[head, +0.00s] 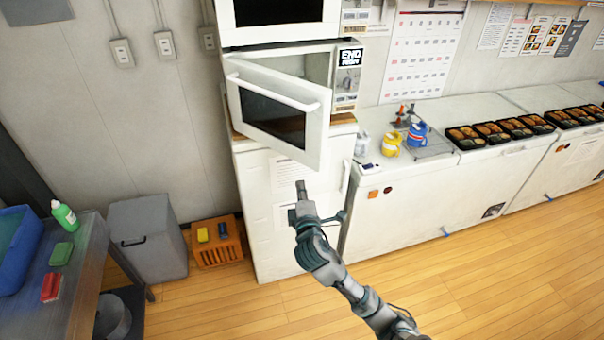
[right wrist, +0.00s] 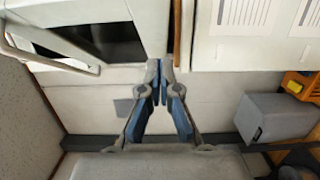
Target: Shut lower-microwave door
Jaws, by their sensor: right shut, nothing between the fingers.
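The lower microwave (head: 346,88) stands on a white cabinet with its right-hand control panel showing. Its door (head: 312,140) is partly open, hinged at the left, with the free right edge swung out into the room. The door has a dark window and a white bar handle (head: 270,91). My right gripper (head: 301,187) is below the door's lower right corner, shut and empty, and looks apart from it. My left gripper is not in view.
Another microwave (head: 265,32) sits above. White chest freezers (head: 410,195) with jugs and food trays run to the right. The wooden floor at the front right is clear.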

